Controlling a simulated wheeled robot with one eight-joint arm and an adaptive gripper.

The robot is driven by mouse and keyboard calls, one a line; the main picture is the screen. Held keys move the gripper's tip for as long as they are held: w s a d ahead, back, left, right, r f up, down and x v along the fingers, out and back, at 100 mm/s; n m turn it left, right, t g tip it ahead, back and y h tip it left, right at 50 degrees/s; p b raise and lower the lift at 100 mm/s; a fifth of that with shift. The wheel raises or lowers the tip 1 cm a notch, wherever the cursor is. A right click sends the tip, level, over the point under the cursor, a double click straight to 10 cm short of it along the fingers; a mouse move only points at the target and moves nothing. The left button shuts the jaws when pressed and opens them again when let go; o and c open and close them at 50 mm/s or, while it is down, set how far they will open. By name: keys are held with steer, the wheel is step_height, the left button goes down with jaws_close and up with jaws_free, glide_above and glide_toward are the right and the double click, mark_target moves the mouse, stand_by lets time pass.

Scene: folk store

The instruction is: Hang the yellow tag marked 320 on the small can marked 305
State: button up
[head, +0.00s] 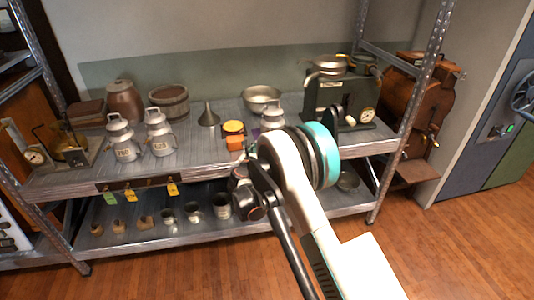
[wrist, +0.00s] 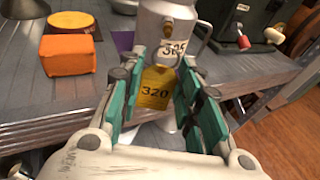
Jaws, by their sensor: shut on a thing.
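The yellow tag marked 320 (wrist: 155,90) hangs between the fingertips of my gripper (wrist: 160,66), which is shut on its top end. The small grey metal can (wrist: 168,18), with a white label reading about 305, stands upright just beyond the tag on the shelf. In the wrist view the tag overlaps the can's lower front; I cannot tell whether they touch. The can's top is cut off there. In the head view the can (head: 271,118) is partly behind my arm, and the tag and fingertips are hidden.
An orange block (wrist: 68,56) and a yellow round-topped thing (wrist: 72,22) stand left of the can. A dark green machine (wrist: 250,22) stands to the right. Two other labelled cans, 760 (head: 122,140) and 625 (head: 159,135), stand further left. Tags hang on the shelf's front rail (head: 150,183).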

steer(key=shift+r+x, duration=0.2)
steer(key=shift+x, duration=3.1)
steer(key=shift+w+d+f, duration=0.15)
steer(key=shift+w+d, duration=0.15)
steer(key=shift+w, duration=0.15)
steer(key=o, duration=1.1)
